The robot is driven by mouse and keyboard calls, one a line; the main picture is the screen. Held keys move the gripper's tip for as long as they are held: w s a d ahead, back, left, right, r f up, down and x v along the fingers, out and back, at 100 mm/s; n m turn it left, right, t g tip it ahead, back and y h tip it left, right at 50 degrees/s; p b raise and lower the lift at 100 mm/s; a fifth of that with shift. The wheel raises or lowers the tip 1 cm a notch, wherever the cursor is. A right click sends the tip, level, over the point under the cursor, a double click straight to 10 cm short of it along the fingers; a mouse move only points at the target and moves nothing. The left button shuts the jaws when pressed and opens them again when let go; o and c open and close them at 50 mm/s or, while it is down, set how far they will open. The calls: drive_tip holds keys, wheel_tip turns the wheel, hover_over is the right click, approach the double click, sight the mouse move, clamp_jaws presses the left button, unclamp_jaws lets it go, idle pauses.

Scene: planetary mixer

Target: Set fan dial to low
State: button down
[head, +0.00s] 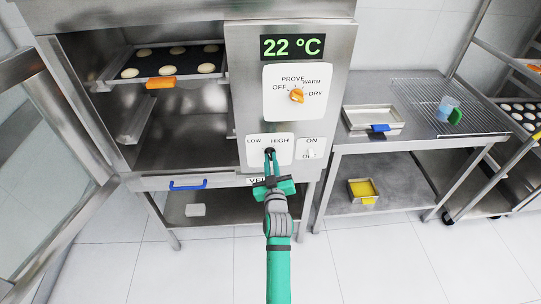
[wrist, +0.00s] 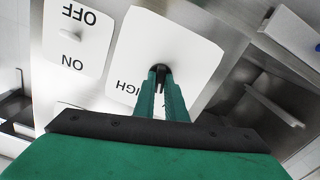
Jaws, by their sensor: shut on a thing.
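The fan dial is a small black knob (wrist: 160,70) on a white LOW/HIGH plate (head: 254,141) low on the steel control panel. My gripper (head: 270,154) reaches up to this plate from below. In the wrist view its two green fingers (wrist: 160,88) are closed around the black knob. The fingers hide most of the knob, so its exact pointing direction is hard to tell. The LOW label is at the plate's left and HIGH at its upper right in the head view.
An ON/OFF switch plate (head: 311,149) is just right of the fan plate. Above are an orange mode dial (head: 297,96) and a 22 °C display (head: 292,47). The oven door (head: 50,150) stands open at left. A blue-handled drawer (head: 188,185) is below the chamber. A steel table (head: 417,138) stands at right.

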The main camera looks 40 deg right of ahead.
idle(0.3)
drive_tip(key=n, duration=0.4)
drive_tip(key=shift+n, duration=0.3)
drive_tip(key=n, duration=0.4)
drive_tip(key=shift+d, duration=0.1)
drive_tip(key=c, duration=1.7)
unclamp_jaws()
drive_tip(key=shift+s, duration=0.15)
drive_tip(key=shift+v, duration=3.45)
